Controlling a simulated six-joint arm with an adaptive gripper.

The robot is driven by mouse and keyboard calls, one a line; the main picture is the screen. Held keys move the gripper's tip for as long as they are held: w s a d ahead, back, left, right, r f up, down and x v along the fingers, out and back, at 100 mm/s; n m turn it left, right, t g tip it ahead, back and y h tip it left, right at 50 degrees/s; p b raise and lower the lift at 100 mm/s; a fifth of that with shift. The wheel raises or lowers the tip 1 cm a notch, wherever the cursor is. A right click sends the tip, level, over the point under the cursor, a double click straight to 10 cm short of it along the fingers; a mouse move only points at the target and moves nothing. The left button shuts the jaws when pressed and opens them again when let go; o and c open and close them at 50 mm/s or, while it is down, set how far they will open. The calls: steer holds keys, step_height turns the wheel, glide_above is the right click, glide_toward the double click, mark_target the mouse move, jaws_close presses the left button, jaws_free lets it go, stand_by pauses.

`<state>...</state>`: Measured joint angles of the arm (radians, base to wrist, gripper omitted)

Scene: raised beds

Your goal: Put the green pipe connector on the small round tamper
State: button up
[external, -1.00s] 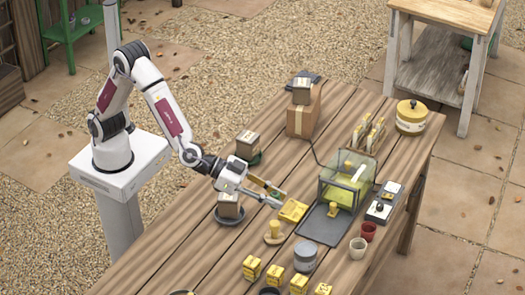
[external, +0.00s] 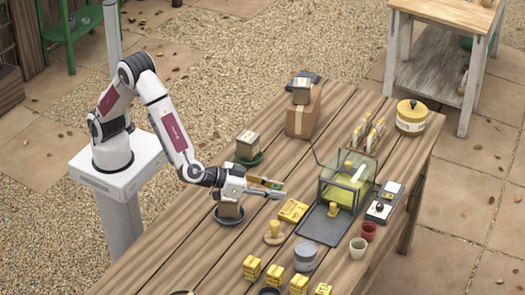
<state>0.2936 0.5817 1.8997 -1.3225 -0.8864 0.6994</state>
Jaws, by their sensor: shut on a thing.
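The small round tamper (external: 273,233) stands on the wooden table, a pale round disc with an upright yellow handle. My gripper (external: 280,190) is above the table, behind the tamper in the external view and apart from it, with its fingers pointing right and nearly level. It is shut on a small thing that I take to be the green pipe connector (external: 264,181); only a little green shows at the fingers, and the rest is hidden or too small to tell.
A grey tin (external: 305,257) and several yellow blocks stand in front. Bare planks lie at left front.

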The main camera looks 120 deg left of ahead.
steer(key=shift+f, duration=0.1)
glide_above(274, 223)
steer(key=shift+f, duration=3.05)
steer(key=shift+f, duration=1.85)
steer(key=shift+f, duration=0.1)
steer(key=o, duration=0.9)
steer(key=v, duration=1.2)
